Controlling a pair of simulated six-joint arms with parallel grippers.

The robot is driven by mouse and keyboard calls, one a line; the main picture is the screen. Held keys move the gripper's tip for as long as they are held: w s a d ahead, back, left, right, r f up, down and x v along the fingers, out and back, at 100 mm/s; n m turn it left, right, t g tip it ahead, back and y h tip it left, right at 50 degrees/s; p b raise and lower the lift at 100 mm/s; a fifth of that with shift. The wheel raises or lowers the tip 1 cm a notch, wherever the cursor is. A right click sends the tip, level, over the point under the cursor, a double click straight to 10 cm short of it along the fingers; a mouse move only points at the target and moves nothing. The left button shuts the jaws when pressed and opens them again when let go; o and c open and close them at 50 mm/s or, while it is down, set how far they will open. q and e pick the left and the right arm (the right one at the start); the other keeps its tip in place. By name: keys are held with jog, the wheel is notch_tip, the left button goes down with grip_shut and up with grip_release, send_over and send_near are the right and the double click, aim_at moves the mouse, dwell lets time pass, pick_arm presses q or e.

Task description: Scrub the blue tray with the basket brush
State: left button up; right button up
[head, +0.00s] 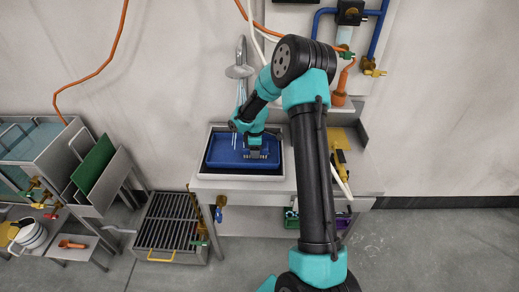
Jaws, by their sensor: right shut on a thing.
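The blue tray (222,152) lies in the white-rimmed sink basin of the bench. My right arm comes in from the bottom and bends down over the basin. My right gripper (255,141) is shut on the brush (262,154), whose pale bristles point down at the tray. The brush is over the right half of the tray; I cannot tell whether the bristles touch it. The gripper and forearm hide part of the tray. My left gripper is not in view.
A tap (239,71) hangs over the basin, with water seemingly running from it. A yellow board (347,150) with tools lies right of the basin. A floor grate (170,222) and a steel tank (38,150) with a green panel (93,164) stand left.

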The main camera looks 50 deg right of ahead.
jog(key=shift+d+r, duration=0.1)
jog(key=shift+r, duration=4)
